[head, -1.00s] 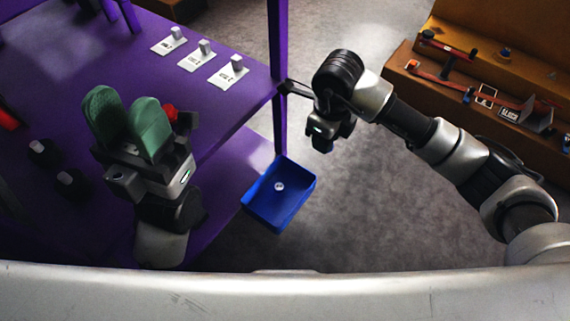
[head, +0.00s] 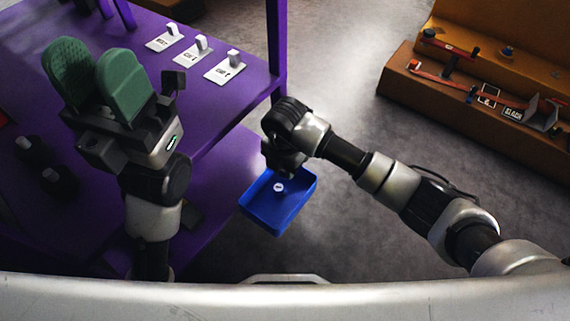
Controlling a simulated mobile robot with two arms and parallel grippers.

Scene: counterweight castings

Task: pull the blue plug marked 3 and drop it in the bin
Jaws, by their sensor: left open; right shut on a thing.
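My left gripper (head: 92,54), with two green pads, is open above the purple table, and nothing shows between the pads. My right gripper (head: 283,162) points down just above the back of a blue bin (head: 264,216). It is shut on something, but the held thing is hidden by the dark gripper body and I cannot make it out. A small pale round thing with a dark mark (head: 279,187) shows inside the bin; I cannot tell whether it is a loose piece or a label. I cannot make out a blue plug marked 3.
The purple table (head: 235,95) carries white labelled plates (head: 224,70) with small blocks near its far edge. Dark cylinders (head: 58,180) stand at left. An orange bench (head: 420,88) with tools stands at right. Grey floor lies between.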

